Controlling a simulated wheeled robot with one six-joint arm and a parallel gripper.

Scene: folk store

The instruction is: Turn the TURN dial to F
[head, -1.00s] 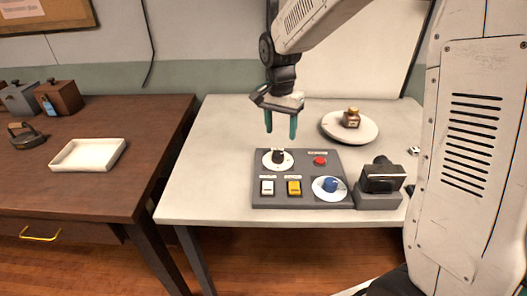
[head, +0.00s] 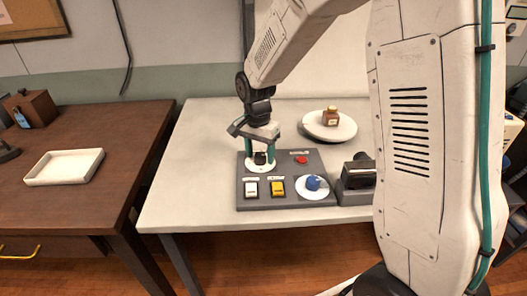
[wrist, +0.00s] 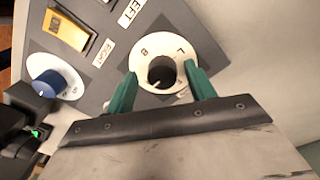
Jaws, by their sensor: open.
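A grey control panel (head: 281,203) lies on the white table. A black knob (wrist: 161,69) stands on a white lettered disc (wrist: 165,42) at the panel's far left. In the wrist view a B and an L are readable on the disc; another letter near the right finger is partly hidden. A pale mark shows on the knob's lower edge. My gripper (head: 261,153) is open, with its green fingers on either side of the knob; the wrist view (wrist: 162,84) shows gaps between. Whether the fingertips touch the disc is unclear. No TURN label is readable.
A black device (head: 358,174) stands right of the panel.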

